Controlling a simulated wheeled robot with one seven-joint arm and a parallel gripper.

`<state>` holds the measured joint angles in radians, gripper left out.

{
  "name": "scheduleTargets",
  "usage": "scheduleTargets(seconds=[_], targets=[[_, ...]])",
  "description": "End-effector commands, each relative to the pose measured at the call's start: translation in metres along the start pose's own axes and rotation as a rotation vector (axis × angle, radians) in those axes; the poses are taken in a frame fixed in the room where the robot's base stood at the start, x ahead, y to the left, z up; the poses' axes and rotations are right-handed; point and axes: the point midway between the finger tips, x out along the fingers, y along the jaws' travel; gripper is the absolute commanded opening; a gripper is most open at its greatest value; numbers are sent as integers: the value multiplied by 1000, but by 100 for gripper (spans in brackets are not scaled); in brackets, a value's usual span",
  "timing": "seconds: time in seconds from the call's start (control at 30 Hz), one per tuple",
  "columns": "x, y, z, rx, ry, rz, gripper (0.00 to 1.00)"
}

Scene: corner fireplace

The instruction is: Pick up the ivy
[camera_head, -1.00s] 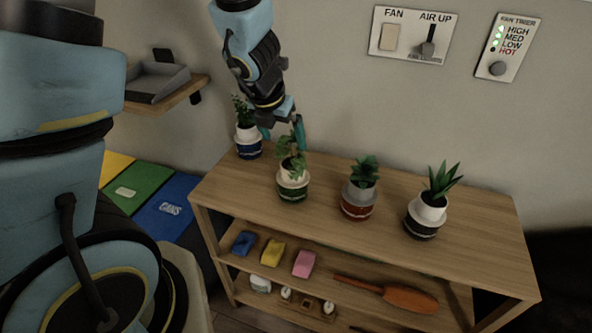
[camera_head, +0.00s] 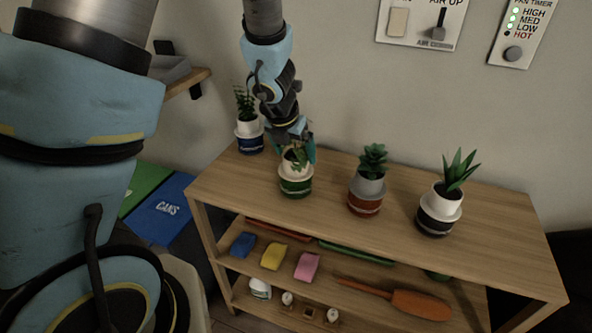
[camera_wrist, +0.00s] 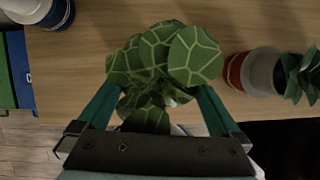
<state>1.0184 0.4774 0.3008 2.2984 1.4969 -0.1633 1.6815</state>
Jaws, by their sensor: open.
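The ivy (camera_head: 295,180), a plant with veined green leaves in a white pot with a green band, stands upright on the wooden shelf top. My gripper (camera_head: 294,150) is open just above the pot, around the leaves. In the wrist view the ivy's leaves (camera_wrist: 165,55) lie between and beyond the two spread teal fingers of my gripper (camera_wrist: 157,90). The leaves hide most of the pot there, and I cannot tell whether the fingers touch it.
A plant in a blue-banded pot (camera_head: 250,140) stands close at the left. A red-banded pot (camera_head: 366,200) and a black-banded pot (camera_head: 438,215) stand to the right on the shelf top (camera_head: 330,215). Blocks and an orange paddle (camera_head: 420,304) lie on the shelf below.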

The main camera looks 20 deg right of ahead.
Motion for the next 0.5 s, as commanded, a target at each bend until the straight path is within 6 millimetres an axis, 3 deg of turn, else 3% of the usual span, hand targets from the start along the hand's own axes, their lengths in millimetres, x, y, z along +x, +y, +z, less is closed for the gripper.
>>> scheduleTargets(seconds=[0.17,0.5], targets=[[-1,0,0,0,0,0,100],[-1,0,0,0,0,0,62]])
